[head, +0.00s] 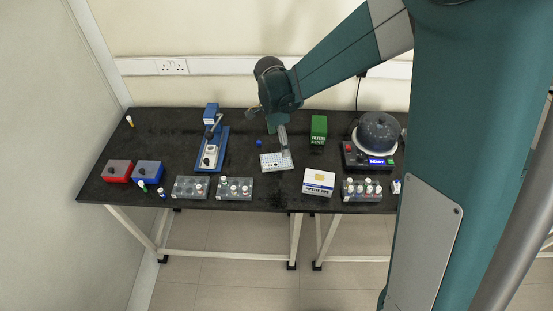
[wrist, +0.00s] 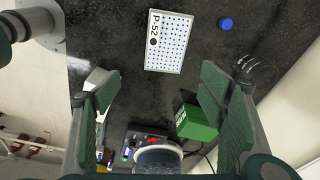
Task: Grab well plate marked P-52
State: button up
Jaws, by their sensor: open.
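The well plate marked P-52 (wrist: 172,50) is a white block with rows of blue wells and a black dot beside its label. It lies flat on the black bench, and in the head view the plate (head: 272,164) sits near the middle. My gripper (wrist: 158,76) is open and empty, its green finger pads wide apart. The plate shows beyond the fingertips at the top of the wrist view, not between them. In the head view my gripper (head: 281,138) hangs at the plate's far right side and a finger hides part of it; the exact gap is unclear.
A blue cap (wrist: 225,23) lies near the plate. A green box (head: 319,129) and a centrifuge (head: 377,136) stand right. A pipette tip box (head: 319,181) and vial racks (head: 235,188) line the front. A blue stand (head: 222,150) is left; bench between is clear.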

aim_at(276, 159)
jog(key=shift+m, duration=0.7)
jog(key=shift+w+a+f, duration=0.3)
jog(key=shift+a+f, duration=0.45)
jog(key=shift+f, duration=0.2)
jog(key=shift+w+a+f, duration=0.25)
jog(key=shift+a+f, duration=0.45)
jog(key=shift+f, duration=0.2)
jog(key=shift+f, duration=0.1)
jog(key=shift+d+f, duration=0.2)
jog(key=shift+f, duration=1)
jog(key=shift+w+d+f+b, duration=0.1)
jog(key=shift+d+f+b, duration=0.1)
jog(key=shift+f, duration=1.1)
jog(key=shift+w+d+f+b, duration=0.1)
jog(key=shift+d+f+b, duration=0.1)
jog(key=shift+f, duration=1.05)
jog(key=c, duration=1)
